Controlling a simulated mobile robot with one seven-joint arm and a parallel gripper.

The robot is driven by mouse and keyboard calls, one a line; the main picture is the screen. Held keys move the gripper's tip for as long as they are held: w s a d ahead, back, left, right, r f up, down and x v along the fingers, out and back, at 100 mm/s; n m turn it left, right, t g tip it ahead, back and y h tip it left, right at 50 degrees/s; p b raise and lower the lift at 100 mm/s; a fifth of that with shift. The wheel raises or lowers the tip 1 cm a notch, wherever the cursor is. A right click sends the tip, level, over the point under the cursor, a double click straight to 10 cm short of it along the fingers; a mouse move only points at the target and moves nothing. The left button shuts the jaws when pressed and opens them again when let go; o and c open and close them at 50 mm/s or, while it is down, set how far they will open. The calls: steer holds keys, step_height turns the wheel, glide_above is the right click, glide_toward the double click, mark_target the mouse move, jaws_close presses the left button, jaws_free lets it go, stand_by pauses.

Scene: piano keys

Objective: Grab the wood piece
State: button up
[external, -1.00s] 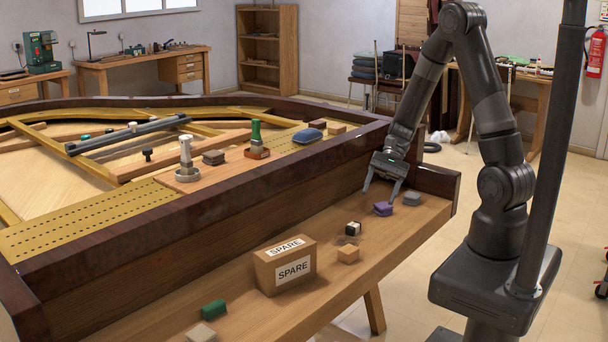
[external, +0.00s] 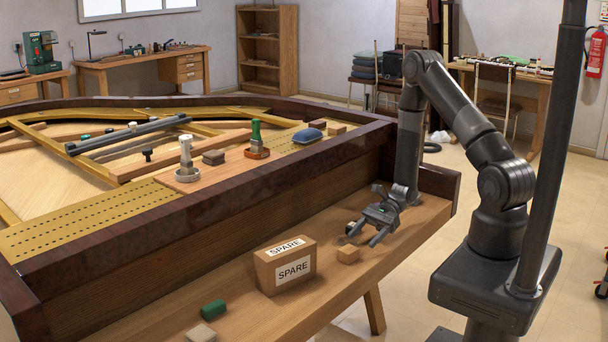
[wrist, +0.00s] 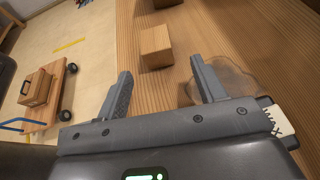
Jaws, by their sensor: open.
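The wood piece is a small light-brown block (external: 348,254) on the wooden ledge, to the right of the SPARE box. In the wrist view the block (wrist: 156,45) lies just beyond the fingertips, roughly between their lines. My gripper (external: 362,240) is open and empty, low over the ledge, with its fingers pointing toward the block. In the wrist view my gripper's two fingers (wrist: 160,70) are spread apart, with bare ledge between them. They do not touch the block.
The cardboard SPARE box (external: 285,267) stands left of the block. A black-and-white item (wrist: 279,121) sits close by my gripper's right side, beside a brownish patch (wrist: 224,82). A green block (external: 214,309) and a pale block (external: 201,333) lie farther left. The ledge (external: 415,215) ends at its right edge.

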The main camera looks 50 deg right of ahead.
mark_target(353, 250)
steer(key=x, duration=0.6)
steer(key=shift+s+a+f, duration=0.1)
steer(key=shift+s+a, duration=0.05)
steer(key=shift+a, duration=0.25)
steer(key=c, duration=1)
